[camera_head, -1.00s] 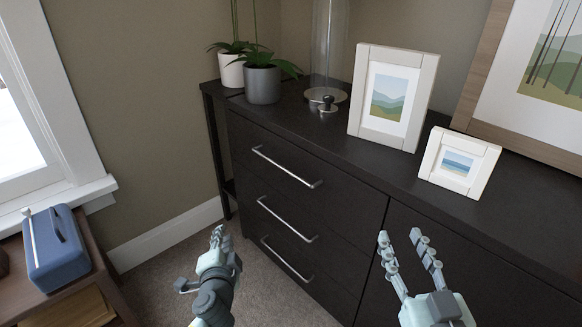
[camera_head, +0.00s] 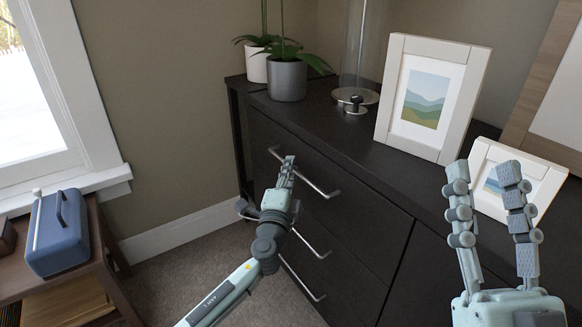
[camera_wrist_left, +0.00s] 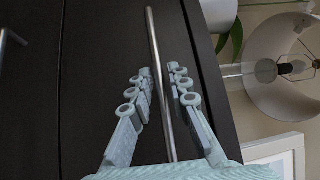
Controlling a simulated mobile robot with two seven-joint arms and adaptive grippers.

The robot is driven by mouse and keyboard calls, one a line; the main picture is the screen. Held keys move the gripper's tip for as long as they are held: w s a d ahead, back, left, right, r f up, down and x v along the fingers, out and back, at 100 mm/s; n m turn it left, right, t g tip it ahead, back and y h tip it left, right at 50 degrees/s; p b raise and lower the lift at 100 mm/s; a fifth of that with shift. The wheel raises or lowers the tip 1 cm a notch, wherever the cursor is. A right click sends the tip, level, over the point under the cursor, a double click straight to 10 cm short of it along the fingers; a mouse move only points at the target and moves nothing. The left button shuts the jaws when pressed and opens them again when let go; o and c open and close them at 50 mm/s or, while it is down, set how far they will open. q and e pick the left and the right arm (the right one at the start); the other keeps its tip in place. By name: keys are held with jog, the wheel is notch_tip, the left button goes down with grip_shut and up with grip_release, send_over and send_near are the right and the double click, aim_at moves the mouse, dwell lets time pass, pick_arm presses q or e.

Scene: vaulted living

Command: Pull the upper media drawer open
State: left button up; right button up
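The dark dresser's upper drawer (camera_head: 300,148) is shut, its front flush with the cabinet. Its long silver bar handle (camera_head: 319,187) is partly hidden behind my left gripper (camera_head: 287,165). In the left wrist view, the handle (camera_wrist_left: 156,50) runs lengthwise between the two fingers of my left gripper (camera_wrist_left: 160,80). The fingers are open, one on each side of the bar, with a gap visible at least on the left side. My right gripper (camera_head: 483,172) is open and empty, raised in front of the dresser's right part.
Middle (camera_head: 304,243) and lower (camera_head: 300,281) drawer handles lie below. On the dresser top stand potted plants (camera_head: 287,80), a glass cylinder (camera_head: 362,45) and picture frames (camera_head: 432,95). A side table with a blue box (camera_head: 60,230) is at left. Carpet lies clear before the drawers.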

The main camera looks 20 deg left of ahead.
pick_arm(q)
jog(key=shift+w, duration=0.55)
jog(key=shift+c, duration=0.4)
grip_shut()
